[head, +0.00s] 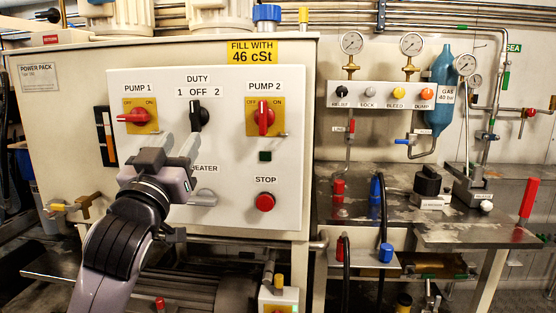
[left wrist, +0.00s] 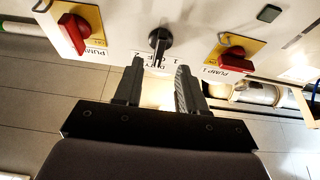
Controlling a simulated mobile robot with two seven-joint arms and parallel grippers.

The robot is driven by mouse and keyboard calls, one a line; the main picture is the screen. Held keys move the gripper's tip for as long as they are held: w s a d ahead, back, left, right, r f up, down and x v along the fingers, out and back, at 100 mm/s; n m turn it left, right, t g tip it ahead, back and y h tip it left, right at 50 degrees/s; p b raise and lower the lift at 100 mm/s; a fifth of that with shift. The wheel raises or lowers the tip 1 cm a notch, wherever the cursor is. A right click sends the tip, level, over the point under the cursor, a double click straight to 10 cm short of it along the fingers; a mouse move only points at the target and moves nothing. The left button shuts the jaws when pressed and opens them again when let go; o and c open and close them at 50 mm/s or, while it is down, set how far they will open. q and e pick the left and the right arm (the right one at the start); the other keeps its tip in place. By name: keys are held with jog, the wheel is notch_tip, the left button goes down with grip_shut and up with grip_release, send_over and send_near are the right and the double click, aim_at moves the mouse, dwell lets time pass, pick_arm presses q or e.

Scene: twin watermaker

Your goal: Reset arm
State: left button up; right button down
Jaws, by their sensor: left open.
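My left gripper (head: 176,152) is open and empty in front of the white control panel (head: 230,90), just below the black DUTY knob (head: 199,115). In the left wrist view, which shows the labels upside down, its two fingers (left wrist: 158,82) stand apart, with the DUTY knob (left wrist: 160,38) just beyond the tips. I see no clear contact with the knob. The knob points up at OFF. The red PUMP 1 switch (head: 137,115) lies sideways and the red PUMP 2 switch (head: 264,117) stands upright. My arm and gripper hide part of the lower panel. My right gripper is not in view.
A red STOP button (head: 265,202) and a grey HEATER handle (head: 203,198) sit low on the panel. To the right are a valve panel (head: 395,95), a blue gas bottle (head: 440,85) and a metal bench (head: 470,232). Pipes and a motor lie below.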

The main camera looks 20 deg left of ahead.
pick_arm(q)
jog(key=s+d+f+m+g+h, duration=0.1)
jog(key=d+f+m+g+h, duration=0.2)
jog(key=f, duration=1.3)
jog(key=s+d+f+m+g+h, duration=0.1)
jog(key=d+f+g+h, duration=0.3)
jog(key=f, duration=1.1)
jog(key=s+d+f+m+g+h, duration=0.15)
jog(key=s+d+f, duration=0.25)
jog(key=s+f, duration=0.55)
jog(key=s+d+f+n+g+y, duration=0.1)
jog(key=s+d+f+g, duration=0.2)
jog(key=s+f, duration=0.65)
notch_tip(320, 180, up, 13)
jog(key=w+a+p, duration=0.1)
jog(key=p, duration=1.6)
jog(key=shift+w+m, duration=0.15)
jog(key=shift+m, duration=0.2)
jog(key=shift+a, duration=0.1)
